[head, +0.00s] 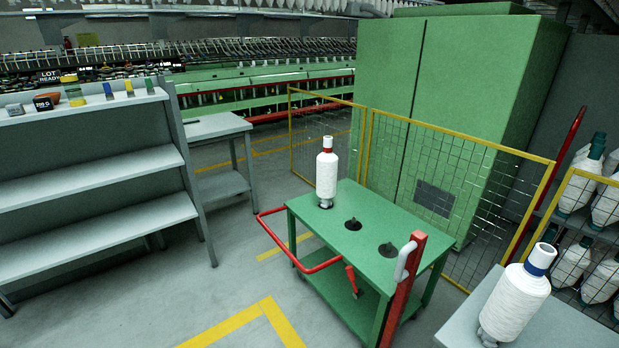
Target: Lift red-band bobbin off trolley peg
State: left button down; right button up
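A white bobbin with a red band (327,172) stands upright at the far left corner of the green trolley (379,210). A dark base shows under it; the peg inside it is hidden. Two dark pegs without bobbins, a middle one (353,224) and a right one (387,249), show on the trolley top. A second white bobbin, with a blue band (540,259), stands slightly tilted in the picture on a grey surface at the lower right. Neither of my grippers shows in the head view.
A yellow mesh fence (450,175) stands behind. Grey shelves (90,165) stand left. Floor between shelves and trolley is clear.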

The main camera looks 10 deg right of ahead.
aim_at(327, 161)
jog(key=i+j+z, duration=0.15)
jog(key=i+j, duration=0.25)
jog(key=i+j+z, duration=0.1)
jog(key=i+j, duration=0.25)
jog(key=i+j+z, duration=0.15)
jog(key=i+j, duration=0.2)
jog(key=j, duration=0.2)
jog(key=i+j+z, duration=0.15)
jog(key=i+j, duration=0.2)
jog(key=j, duration=0.15)
